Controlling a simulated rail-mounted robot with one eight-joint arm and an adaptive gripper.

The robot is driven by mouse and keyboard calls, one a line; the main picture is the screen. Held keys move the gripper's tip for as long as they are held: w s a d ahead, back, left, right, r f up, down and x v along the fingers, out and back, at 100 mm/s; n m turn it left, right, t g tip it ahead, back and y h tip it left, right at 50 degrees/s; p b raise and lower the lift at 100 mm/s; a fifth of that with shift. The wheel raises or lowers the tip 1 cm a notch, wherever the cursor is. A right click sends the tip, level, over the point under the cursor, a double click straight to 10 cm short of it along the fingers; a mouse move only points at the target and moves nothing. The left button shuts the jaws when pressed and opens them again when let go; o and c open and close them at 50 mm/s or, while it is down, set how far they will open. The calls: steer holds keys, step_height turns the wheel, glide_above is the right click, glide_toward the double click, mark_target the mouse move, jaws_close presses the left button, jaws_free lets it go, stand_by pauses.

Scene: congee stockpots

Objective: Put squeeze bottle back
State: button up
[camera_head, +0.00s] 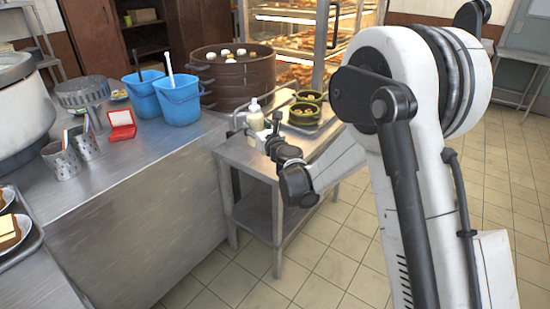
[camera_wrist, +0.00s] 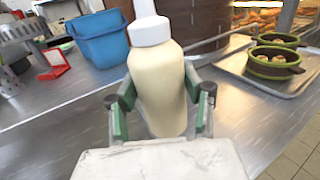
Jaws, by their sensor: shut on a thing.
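A cream squeeze bottle (camera_wrist: 160,85) with a white cap stands upright between the fingers of my gripper (camera_wrist: 160,110) in the wrist view. The gripper is shut on it, one finger on each side. In the head view the bottle (camera_head: 255,116) shows small over the metal side table (camera_head: 232,150), and my arm partly hides the gripper. The bottle's base is partly hidden in the wrist view, so I cannot tell whether it touches the table.
A tray (camera_wrist: 280,88) with green-and-brown bowls (camera_wrist: 275,62) lies right of the bottle. Bare metal tabletop surrounds the bottle.

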steer(key=shift+a, duration=0.65)
steer(key=shift+w+f, duration=0.2)
steer(key=shift+f, duration=0.05)
steer(key=shift+w+d+f+b, duration=0.7)
steer(key=shift+w+d+f, duration=0.6)
steer(key=shift+f, duration=0.45)
steer(key=shift+w+d+f+b, duration=0.75)
steer(key=shift+w+d+f, duration=0.3)
steer(key=shift+w+f, duration=0.65)
steer(key=shift+w+d+f+b, duration=0.7)
steer(key=shift+w+d+f, duration=0.55)
steer(key=shift+f, duration=0.6)
steer(key=shift+f, duration=0.15)
steer(key=o, duration=0.8)
